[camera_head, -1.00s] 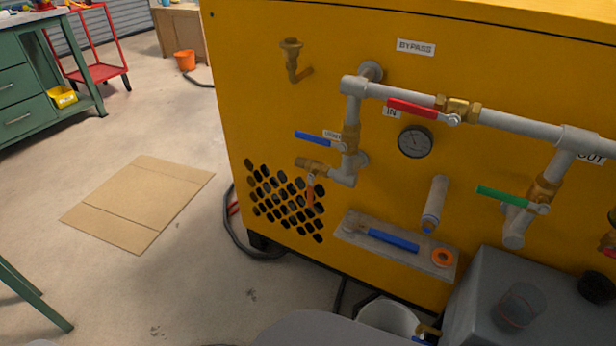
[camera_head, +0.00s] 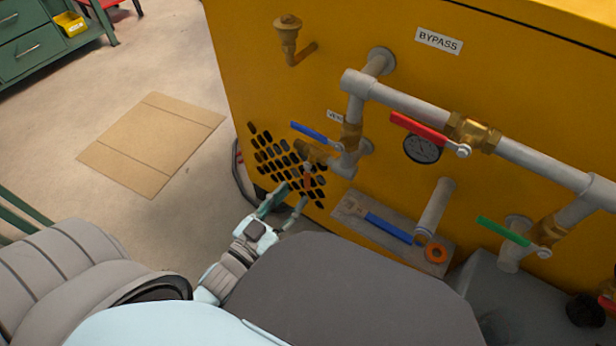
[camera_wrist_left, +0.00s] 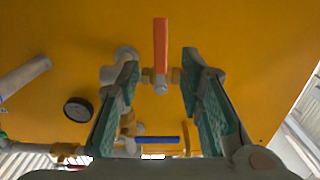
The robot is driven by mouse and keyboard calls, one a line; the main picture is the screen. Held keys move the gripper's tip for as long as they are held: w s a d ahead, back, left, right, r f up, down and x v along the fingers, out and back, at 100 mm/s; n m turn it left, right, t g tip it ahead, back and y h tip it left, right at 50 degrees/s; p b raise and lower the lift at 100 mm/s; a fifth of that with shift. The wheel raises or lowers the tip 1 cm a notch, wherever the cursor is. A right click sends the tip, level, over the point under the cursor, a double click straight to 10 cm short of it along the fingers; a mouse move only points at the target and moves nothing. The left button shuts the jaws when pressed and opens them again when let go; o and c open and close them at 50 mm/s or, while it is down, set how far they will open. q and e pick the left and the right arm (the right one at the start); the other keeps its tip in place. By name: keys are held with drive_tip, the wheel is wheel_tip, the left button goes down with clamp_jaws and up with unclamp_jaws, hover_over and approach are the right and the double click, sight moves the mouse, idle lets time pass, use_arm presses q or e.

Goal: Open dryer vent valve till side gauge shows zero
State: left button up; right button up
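The orange handle (camera_head: 307,180) of a small brass valve (camera_head: 313,153) hangs down at the low left end of the grey pipework. In the left wrist view the orange handle (camera_wrist_left: 161,45) lies between my two green-padded fingers. My left gripper (camera_head: 290,196) is open, its fingertips on either side of the handle with gaps showing; it also shows in the left wrist view (camera_wrist_left: 161,62). The round side gauge (camera_head: 422,149) is partly covered by a red handle, and its reading is too small to tell; it also shows in the left wrist view (camera_wrist_left: 78,109). My right gripper is out of view.
A blue handle (camera_head: 316,133) sits just above the small valve. A red bypass handle (camera_head: 420,128) and a green handle (camera_head: 503,231) are to the right. Cardboard (camera_head: 150,145) lies on open floor at left.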

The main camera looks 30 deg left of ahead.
sight(306, 181)
use_arm(q)
drive_tip(key=w, duration=0.4)
drive_tip(key=w+d, duration=0.1)
drive_tip(key=w, duration=0.2)
drive_tip(key=shift+p, duration=0.3)
drive_tip(key=shift+c, duration=0.6)
clamp_jaws()
